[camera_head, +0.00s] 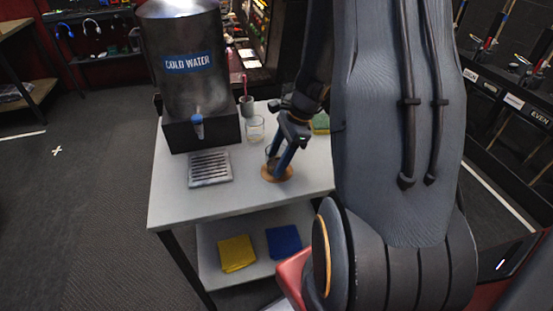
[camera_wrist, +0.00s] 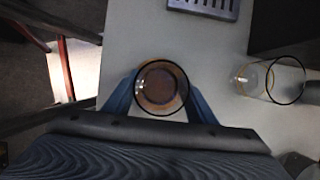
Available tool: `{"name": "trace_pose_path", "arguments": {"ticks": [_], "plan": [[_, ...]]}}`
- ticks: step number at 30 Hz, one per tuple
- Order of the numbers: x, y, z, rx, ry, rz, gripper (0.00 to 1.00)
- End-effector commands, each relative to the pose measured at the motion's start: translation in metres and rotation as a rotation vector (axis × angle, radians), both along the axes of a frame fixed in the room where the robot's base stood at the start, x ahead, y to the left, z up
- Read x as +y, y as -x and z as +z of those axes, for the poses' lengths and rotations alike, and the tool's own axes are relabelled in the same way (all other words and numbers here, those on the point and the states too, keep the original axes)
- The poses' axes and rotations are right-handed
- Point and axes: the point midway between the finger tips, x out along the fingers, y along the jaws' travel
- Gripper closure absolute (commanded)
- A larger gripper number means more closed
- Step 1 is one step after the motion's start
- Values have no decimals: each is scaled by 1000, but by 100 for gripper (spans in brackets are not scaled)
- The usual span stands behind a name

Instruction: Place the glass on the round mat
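A clear glass (camera_wrist: 161,87) stands upright between the two blue fingers of my gripper (camera_wrist: 162,92), which appear to touch it on both sides. In the head view my gripper (camera_head: 281,160) points down at the round tan mat (camera_head: 285,177) on the white table. The glass (camera_head: 269,153) is partly hidden there behind the fingers and is over the mat. Whether its base touches the mat cannot be told. In the wrist view, brownish colour shows through the glass bottom.
A second clear glass (camera_head: 256,128) stands behind on the table (camera_head: 185,208), and also shows in the wrist view (camera_wrist: 275,80). A cold-water dispenser (camera_head: 190,70), a metal drip grate (camera_head: 210,168) and a cup (camera_head: 247,106) are nearby. Yellow (camera_head: 236,253) and blue (camera_head: 284,242) cloths lie on the lower shelf.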

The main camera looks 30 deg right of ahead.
Motion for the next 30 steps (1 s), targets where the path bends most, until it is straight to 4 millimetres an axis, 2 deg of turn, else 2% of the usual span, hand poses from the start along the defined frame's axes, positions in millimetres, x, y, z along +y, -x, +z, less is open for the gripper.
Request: {"name": "trace_pose_path", "arguments": {"ticks": [1,3,11,16,30], "plan": [[0,0,0,0,0,0,40],[0,0,0,0,0,0,33],[0,0,1,0,0,0,33],[-3,0,11,-3,1,1,33],[-35,9,89,-4,2,0,33]]}}
